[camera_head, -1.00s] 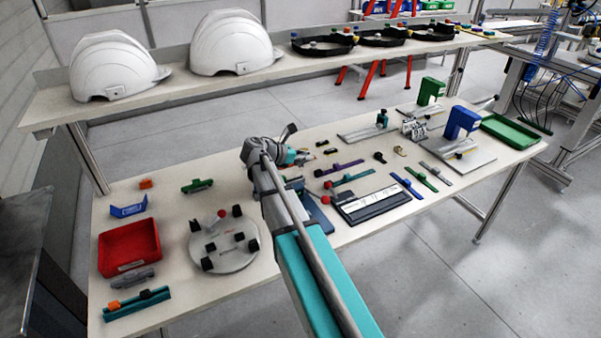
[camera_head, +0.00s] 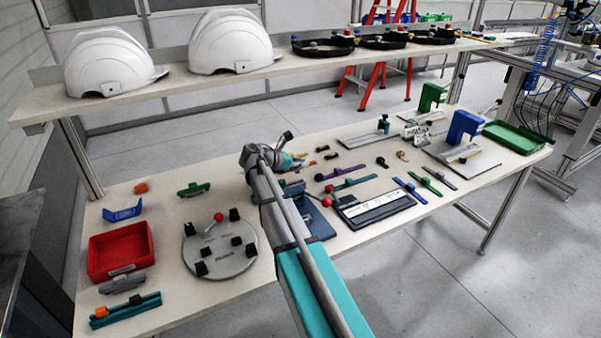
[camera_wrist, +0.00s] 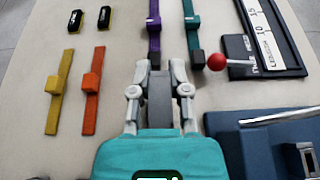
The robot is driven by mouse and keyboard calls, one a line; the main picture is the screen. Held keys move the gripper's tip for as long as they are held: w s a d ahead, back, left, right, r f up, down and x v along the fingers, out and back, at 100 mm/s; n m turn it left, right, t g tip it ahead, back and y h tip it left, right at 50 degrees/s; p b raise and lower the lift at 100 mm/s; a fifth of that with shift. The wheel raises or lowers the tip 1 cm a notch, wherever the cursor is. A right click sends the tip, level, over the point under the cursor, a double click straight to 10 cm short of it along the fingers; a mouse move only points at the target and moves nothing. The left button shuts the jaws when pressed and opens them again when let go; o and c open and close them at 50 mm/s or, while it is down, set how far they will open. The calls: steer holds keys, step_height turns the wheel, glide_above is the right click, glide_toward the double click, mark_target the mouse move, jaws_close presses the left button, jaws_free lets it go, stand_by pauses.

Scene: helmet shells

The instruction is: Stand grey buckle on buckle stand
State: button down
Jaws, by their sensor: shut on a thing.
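My gripper (camera_wrist: 160,72) is shut on a dark grey block (camera_wrist: 159,102), which I take to be the grey buckle, between its two light grey fingers. It is over the table beside a purple bar (camera_wrist: 154,30) and a teal bar (camera_wrist: 194,35), each carrying a block. In the head view my gripper (camera_head: 296,162) is at the middle of the table, and the held piece cannot be made out there. I cannot tell for certain which fixture is the buckle stand.
Yellow (camera_wrist: 60,92) and orange (camera_wrist: 91,92) bars lie left of my gripper. A red-knobbed lever (camera_wrist: 215,62) and dark blue fixture (camera_wrist: 275,140) are to the right. A round plate (camera_head: 222,262) and red tray (camera_head: 148,262) are at the left, helmet shells (camera_head: 230,40) on the shelf.

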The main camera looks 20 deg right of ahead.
steer(key=shift+w+d+f+b, duration=0.15)
steer(key=shift+w+f+b, duration=0.35)
steer(key=shift+f+b, duration=0.25)
steer(key=shift+s+f+b, duration=0.1)
steer(key=shift+f+b, duration=1.2)
steer(key=shift+f, duration=0.25)
steer(key=shift+s+f+b, duration=0.2)
steer(key=shift+f+b, duration=0.05)
steer(key=shift+b, duration=0.35)
steer(key=c, duration=0.6)
jaws_free()
steer(key=shift+r, duration=0.2)
